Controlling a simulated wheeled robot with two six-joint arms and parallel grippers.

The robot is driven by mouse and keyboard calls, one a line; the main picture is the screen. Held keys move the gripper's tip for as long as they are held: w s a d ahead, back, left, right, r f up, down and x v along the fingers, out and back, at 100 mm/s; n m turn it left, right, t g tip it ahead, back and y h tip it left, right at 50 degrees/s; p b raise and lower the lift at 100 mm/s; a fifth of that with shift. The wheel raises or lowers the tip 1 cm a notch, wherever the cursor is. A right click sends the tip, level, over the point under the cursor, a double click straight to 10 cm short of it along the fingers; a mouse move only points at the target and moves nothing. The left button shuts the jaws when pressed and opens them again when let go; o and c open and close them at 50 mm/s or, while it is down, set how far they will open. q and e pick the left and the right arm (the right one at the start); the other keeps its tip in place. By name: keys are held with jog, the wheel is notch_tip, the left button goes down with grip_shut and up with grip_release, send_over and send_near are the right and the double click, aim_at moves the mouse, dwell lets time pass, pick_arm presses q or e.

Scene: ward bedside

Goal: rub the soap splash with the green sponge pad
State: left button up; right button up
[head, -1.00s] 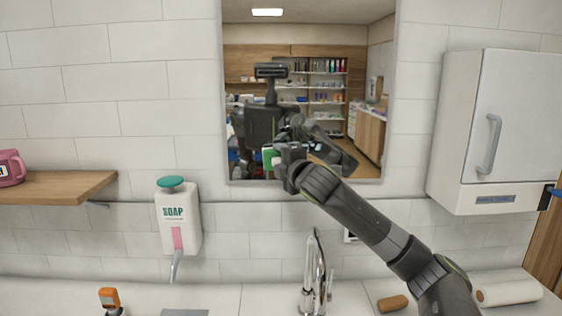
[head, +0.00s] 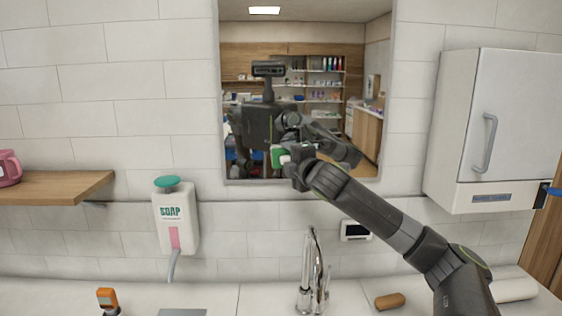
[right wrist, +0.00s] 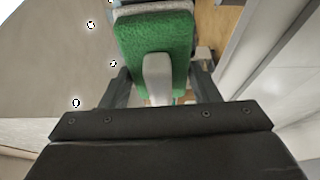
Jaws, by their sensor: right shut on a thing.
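The green sponge pad (right wrist: 155,45) is held between the fingers of my right gripper (right wrist: 158,90), with a pale grey handle-like part toward the palm. In the head view my right gripper (head: 300,166) is raised in front of the lower part of the mirror (head: 243,178). A green patch shows at its left; I cannot tell whether it is the pad or its reflection. Small white spots with dark rims (right wrist: 90,25) lie left of the pad in the right wrist view, and may be the soap splash. Contact between pad and mirror cannot be made out. My left gripper is not in view.
A soap dispenser (head: 176,222) hangs on the tiled wall, with a wooden shelf (head: 60,187) at the left. A chrome tap (head: 311,275) stands below the mirror. A white cabinet (head: 500,120) is at the right. A brown cylinder (head: 390,301) lies on the counter.

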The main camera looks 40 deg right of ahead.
aim_at(319, 158)
jog(key=shift+s+d, duration=0.25)
jog(key=shift+s, duration=0.05)
jog(key=shift+s+d+f+b, duration=0.1)
jog(key=shift+s+d+b, duration=0.2)
jog(key=shift+d, duration=0.2)
jog(key=shift+s+d+f+b, duration=0.1)
jog(key=shift+s+d+b, duration=0.2)
jog(key=shift+d, duration=0.2)
jog(key=s+d+b, duration=0.1)
jog(key=b, duration=0.1)
jog(key=s+d+b, duration=0.1)
jog(key=b, duration=0.1)
jog(key=s+d+b, duration=0.1)
jog(key=d+b, duration=0.1)
jog(key=b, duration=0.1)
jog(key=shift+r, duration=0.3)
